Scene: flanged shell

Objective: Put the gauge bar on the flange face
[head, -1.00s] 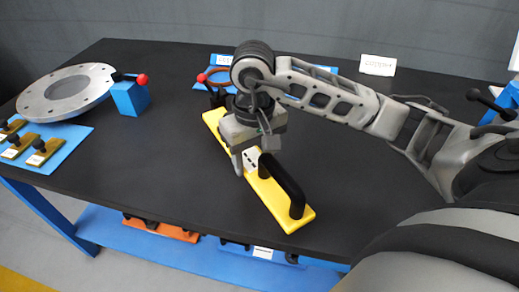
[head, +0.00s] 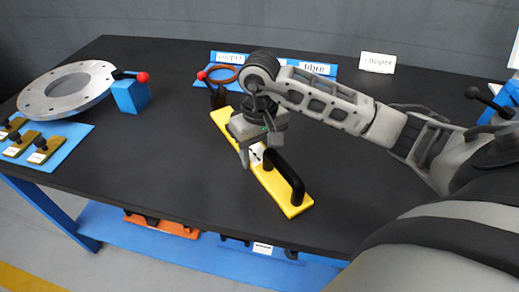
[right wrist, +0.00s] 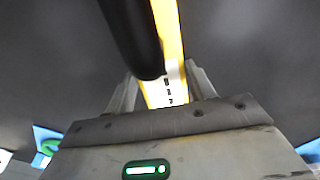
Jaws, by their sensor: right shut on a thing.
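The gauge bar (head: 290,203) is a long yellow bar with black handles and a white label near its middle. My right gripper (head: 257,160) is shut on the bar near the label. In the right wrist view the gripper fingers (right wrist: 160,92) lie on either side of the yellow bar (right wrist: 172,38), beside a black handle. The gripper and wrist hide part of the bar; I cannot tell if it is clear of the table. The grey flange (head: 95,82), a round shell with holes in its rim, stands at the left. My left gripper is not in view.
A blue block with a red-knobbed lever (head: 130,97) stands just right of the flange. A blue mat (head: 62,150) holds several small gauges at the left. A copper ring (head: 224,74) and labels sit behind the bar. The table's middle left (head: 165,150) is clear.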

